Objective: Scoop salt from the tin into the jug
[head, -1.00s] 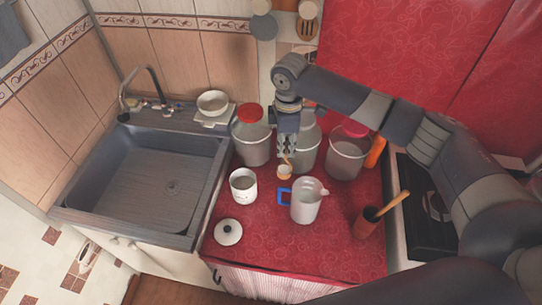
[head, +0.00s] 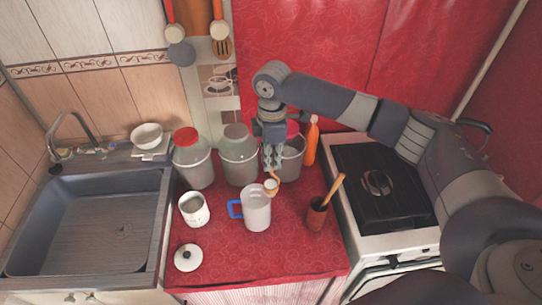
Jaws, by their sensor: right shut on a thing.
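The white tin (head: 194,210) stands open on the red counter, with its white lid (head: 188,257) lying in front of it. The pale jug (head: 257,212) with a blue handle stands upright to the right of the tin. My right gripper (head: 272,164) points down behind and above the jug. It is shut on a small wooden-coloured scoop (head: 271,185), which shows at the jug's back right rim. I cannot tell whether the scoop is over the opening or behind it, or what it holds. My left gripper is out of view.
Large canisters (head: 194,162) stand behind the tin and jug. An orange bottle (head: 311,141) is at the back right. A brown pot (head: 316,214) with a wooden utensil stands right of the jug. The sink (head: 85,230) is left, the stove (head: 380,190) right.

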